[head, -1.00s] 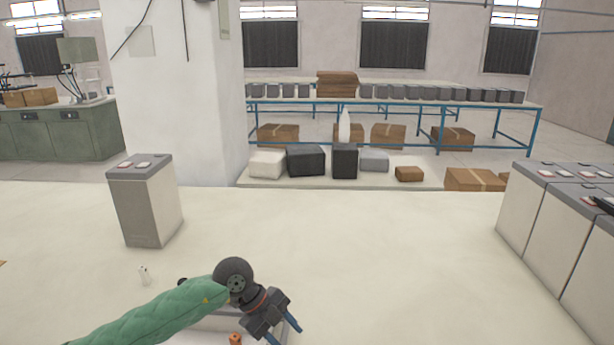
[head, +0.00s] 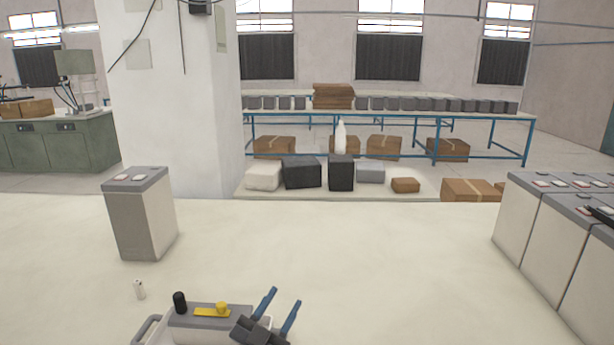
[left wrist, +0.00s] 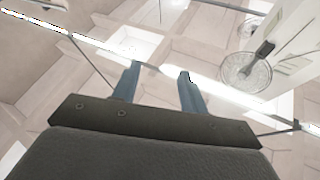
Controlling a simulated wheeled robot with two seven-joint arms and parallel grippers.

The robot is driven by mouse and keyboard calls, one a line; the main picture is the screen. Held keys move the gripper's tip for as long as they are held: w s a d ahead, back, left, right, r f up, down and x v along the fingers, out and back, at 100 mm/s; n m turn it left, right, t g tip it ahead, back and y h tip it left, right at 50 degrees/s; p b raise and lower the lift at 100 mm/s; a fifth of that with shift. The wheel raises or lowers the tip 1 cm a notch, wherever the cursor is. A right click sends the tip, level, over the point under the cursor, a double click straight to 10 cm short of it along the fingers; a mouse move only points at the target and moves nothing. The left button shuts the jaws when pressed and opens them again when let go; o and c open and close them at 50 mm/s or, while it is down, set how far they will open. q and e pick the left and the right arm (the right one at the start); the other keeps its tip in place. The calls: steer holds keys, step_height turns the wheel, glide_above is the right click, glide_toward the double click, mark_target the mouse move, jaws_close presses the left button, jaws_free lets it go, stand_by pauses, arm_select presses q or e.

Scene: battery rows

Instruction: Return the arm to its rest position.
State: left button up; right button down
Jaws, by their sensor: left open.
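My left gripper (head: 280,308) shows at the bottom of the head view, its two blue fingers apart and pointing up, with nothing between them. Most of its arm is out of the picture. In the left wrist view the gripper (left wrist: 158,88) is open and empty, facing upward toward the ceiling and windows. My right gripper is not in view.
A grey tester-like box (head: 185,323) with a black knob and yellow part is beside the gripper. A small white item (head: 139,290) lies left. A battery (head: 140,215) stands at left; several batteries (head: 540,225) stand at right. The middle table (head: 330,240) is clear.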

arm_select(q)
steer(key=s+a+f+n+g+y, duration=0.35)
steer(key=a+f+y, duration=0.3)
steer(key=f, duration=0.35)
steer(key=s+a+f+n+g+y, duration=0.3)
steer(key=s+a+f+n+y, duration=0.15)
steer(key=a+f+y, duration=0.35)
steer(key=s+a+f+g+h, duration=0.1)
steer(key=s+f+g, duration=0.5)
steer(key=s, duration=0.4)
steer(key=s+a+f+g+h, duration=0.15)
steer(key=s+f+g, duration=0.25)
steer(key=s+f, duration=0.45)
steer(key=s+d+f, duration=0.1)
steer(key=s+f, duration=0.1)
steer(key=f, duration=1.1)
steer(key=s+d+f+g, duration=0.1)
steer(key=s+d+f, duration=0.1)
steer(key=f, duration=1.1)
steer(key=s+d+f+g, duration=0.1)
steer(key=s+f, duration=0.1)
steer(key=f, duration=1.1)
steer(key=shift+d+m+h, duration=0.15)
steer(key=shift+m+h, duration=0.15)
steer(key=shift+h, duration=0.1)
